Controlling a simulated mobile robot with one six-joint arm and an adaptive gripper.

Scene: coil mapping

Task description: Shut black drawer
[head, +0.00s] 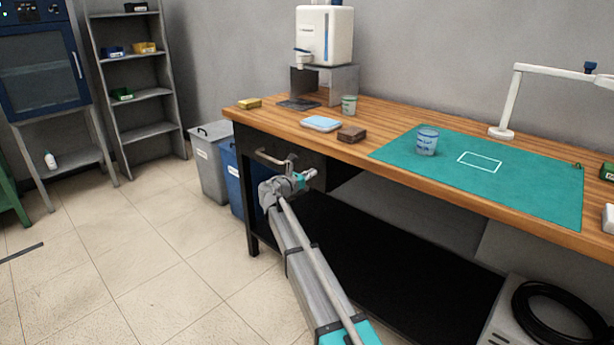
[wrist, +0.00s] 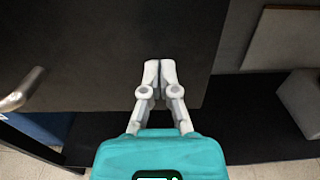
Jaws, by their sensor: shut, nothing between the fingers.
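The black drawer (head: 252,144) sits under the left end of the wooden bench, its front close below the bench edge. Any gap around it is too dark to judge. Its metal handle (head: 272,160) is left of my gripper (head: 309,175), which is at the right part of the drawer front. In the wrist view the dark drawer front (wrist: 85,60) fills the upper left, with the handle (wrist: 22,90) at the left edge. My gripper's pale fingers (wrist: 160,68) are together and empty, pointing at the front near its right edge. I cannot tell whether they touch it.
On the bench (head: 375,122) are a dispenser (head: 325,35), a brown block (head: 351,134), a cup (head: 427,141) and a green mat (head: 540,185). Grey (head: 208,165) and blue (head: 230,175) bins stand left of the bench. The floor at left is mostly clear.

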